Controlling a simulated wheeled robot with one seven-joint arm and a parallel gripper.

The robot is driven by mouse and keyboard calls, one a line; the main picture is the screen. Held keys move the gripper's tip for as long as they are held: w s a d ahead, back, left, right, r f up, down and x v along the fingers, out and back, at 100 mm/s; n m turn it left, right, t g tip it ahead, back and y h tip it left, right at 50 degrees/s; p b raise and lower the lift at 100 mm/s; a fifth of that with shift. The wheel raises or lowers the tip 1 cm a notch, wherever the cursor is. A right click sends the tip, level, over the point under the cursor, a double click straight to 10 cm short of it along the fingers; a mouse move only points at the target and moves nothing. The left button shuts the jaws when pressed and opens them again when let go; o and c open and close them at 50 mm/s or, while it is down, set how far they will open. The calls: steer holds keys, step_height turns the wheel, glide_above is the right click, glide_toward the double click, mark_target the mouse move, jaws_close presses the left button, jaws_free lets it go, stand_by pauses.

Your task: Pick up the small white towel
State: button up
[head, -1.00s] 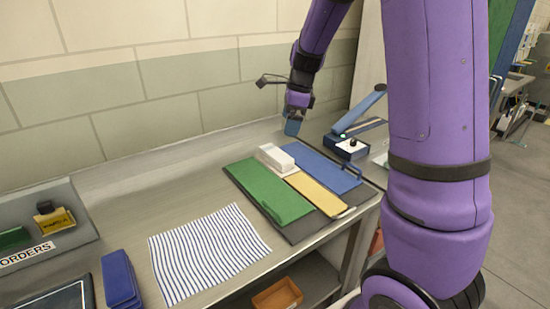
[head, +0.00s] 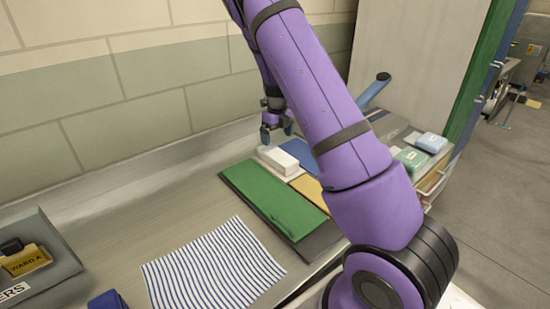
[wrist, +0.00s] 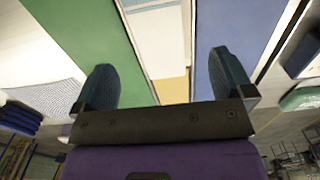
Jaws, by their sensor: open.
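The small white towel (head: 278,160) is a folded white block lying at the back of the board with coloured panels, between the green and blue panels. In the wrist view the white towel (wrist: 160,42) shows between my fingers, beyond their tips. My gripper (head: 277,134) is open just above and behind the towel in the head view. It is empty, and its two dark blue fingertips (wrist: 162,82) are wide apart in the wrist view. I cannot tell the exact height gap.
The board has a green panel (head: 270,197), a yellow panel (head: 308,188) and a blue panel (head: 302,154). A striped cloth (head: 210,270) lies at the front. A grey tray (head: 40,255) is at left. Light blue (head: 431,142) and green (head: 411,158) packs are at right. Bare metal table lies behind.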

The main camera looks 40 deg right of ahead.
mark_target(277, 154)
steer(key=f, duration=0.9)
steer(key=shift+s+a, duration=0.1)
steer(key=shift+s, duration=0.1)
steer(key=c, duration=1.1)
